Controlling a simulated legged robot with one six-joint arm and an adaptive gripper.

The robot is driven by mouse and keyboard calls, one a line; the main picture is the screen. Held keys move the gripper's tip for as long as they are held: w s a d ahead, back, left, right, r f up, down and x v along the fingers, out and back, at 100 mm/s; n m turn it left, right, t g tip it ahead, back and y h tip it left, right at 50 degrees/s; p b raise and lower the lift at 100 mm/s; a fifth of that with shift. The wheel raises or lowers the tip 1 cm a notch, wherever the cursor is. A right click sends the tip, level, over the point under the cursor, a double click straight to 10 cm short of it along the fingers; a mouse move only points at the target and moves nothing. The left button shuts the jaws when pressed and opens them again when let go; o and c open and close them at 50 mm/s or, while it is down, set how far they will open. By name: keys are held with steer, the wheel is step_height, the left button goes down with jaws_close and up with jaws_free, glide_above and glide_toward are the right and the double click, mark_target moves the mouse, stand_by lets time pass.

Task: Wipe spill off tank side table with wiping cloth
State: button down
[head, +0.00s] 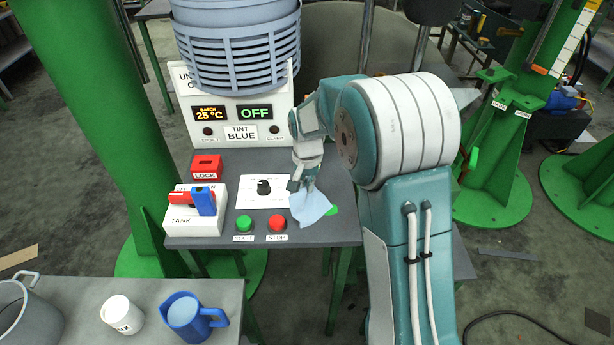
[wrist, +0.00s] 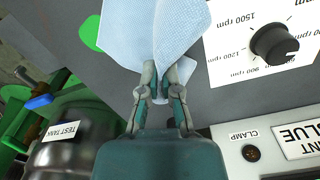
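The light blue wiping cloth (head: 310,205) hangs from my gripper (head: 301,184) at the right front part of the grey tank side table (head: 232,169). In the wrist view the fingers (wrist: 162,85) are closed on a bunched part of the cloth (wrist: 165,30). A green spill (head: 332,210) shows on the tabletop just right of the cloth. In the wrist view the spill (wrist: 88,30) lies left of the cloth, partly cut by the cloth or frame edge. I cannot tell whether the cloth touches the tabletop.
A dial panel (head: 250,190), a green button (head: 244,223), a red button (head: 277,223), a valve box (head: 200,208) and a red lock block (head: 206,167) stand on the table. A display panel (head: 228,125) rises behind. A blue jug (head: 186,315) and white cup (head: 121,314) stand on a nearer table.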

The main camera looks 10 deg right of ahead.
mark_target(309, 201)
steer(key=shift+f, duration=0.65)
jaws_free()
steer(key=shift+f, duration=0.1)
steer(key=shift+f, duration=1.45)
steer(key=shift+s, duration=0.1)
steer(key=c, duration=0.9)
steer(key=shift+s+f, duration=0.1)
steer(key=shift+f, duration=0.05)
steer(key=shift+c, duration=0.5)
steer(key=shift+o, duration=1.1)
steer(key=shift+d, duration=0.15)
